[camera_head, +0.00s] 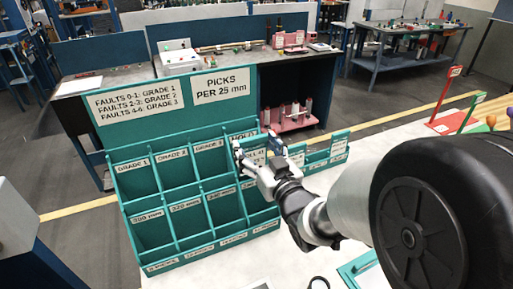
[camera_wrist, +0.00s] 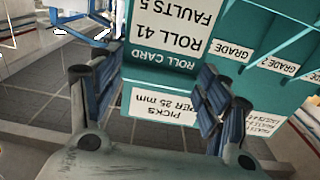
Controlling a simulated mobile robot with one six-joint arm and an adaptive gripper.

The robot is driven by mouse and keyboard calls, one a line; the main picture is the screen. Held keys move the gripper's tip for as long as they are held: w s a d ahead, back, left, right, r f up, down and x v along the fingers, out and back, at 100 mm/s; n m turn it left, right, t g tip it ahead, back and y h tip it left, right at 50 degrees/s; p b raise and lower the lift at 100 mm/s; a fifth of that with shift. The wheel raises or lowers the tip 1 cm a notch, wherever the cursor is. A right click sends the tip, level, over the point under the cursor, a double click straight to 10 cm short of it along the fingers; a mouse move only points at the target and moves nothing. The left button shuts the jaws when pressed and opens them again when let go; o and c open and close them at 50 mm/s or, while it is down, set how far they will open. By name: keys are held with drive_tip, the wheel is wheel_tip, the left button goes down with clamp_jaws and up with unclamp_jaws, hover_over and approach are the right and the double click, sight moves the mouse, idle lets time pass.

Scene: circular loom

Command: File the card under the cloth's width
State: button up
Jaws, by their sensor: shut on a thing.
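My gripper (camera_head: 256,150) is shut on the roll card (camera_wrist: 165,62), a white card with a teal band. In the wrist view it reads "ROLL 41" and "FAULTS 5"; its other lines are cut off. In the head view the card (camera_head: 253,157) is mostly hidden by my gripper, in front of the rack's right columns. The teal rack (camera_head: 140,122) has a top row labelled Grade 1, Grade 2, Grade 3 and a partly covered "HOLD". The middle row has width labels in mm, such as the 300 mm slot (camera_head: 150,232). The rightmost width label is partly hidden.
The rack's low front row has picks labels (camera_head: 163,264). A smaller teal rack (camera_head: 328,152) stands to the right. Red and green signs (camera_head: 453,72) stand on the white table (camera_head: 385,150).

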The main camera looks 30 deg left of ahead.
sight(253, 153)
drive_tip(key=shift+f+b, duration=1.85)
drive_tip(key=shift+b, duration=0.05)
drive_tip(key=o, duration=1.3)
drive_tip(key=shift+r, duration=0.15)
drive_tip(key=shift+c, duration=0.2)
drive_tip(key=v, duration=0.7)
drive_tip(key=shift+d, duration=0.25)
drive_tip(key=shift+s, duration=0.15)
